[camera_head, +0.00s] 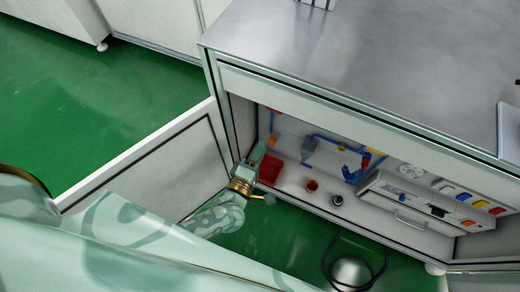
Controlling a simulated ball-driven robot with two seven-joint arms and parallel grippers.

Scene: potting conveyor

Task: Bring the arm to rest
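My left arm reaches from the lower left toward an open cabinet under a grey bench. My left gripper (258,158) is small in the picture, past the gold ring of the wrist, at the cabinet's left opening. It appears beside a red bin (270,169); I cannot tell whether they touch. Its fingers are too small to tell whether they are open or shut, and I see nothing clearly held. My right gripper is not in view.
The grey bench top (390,60) has a raised edge above the cabinet. A white door panel (165,165) stands left of my wrist. A black cable (328,262) lies on the green floor.

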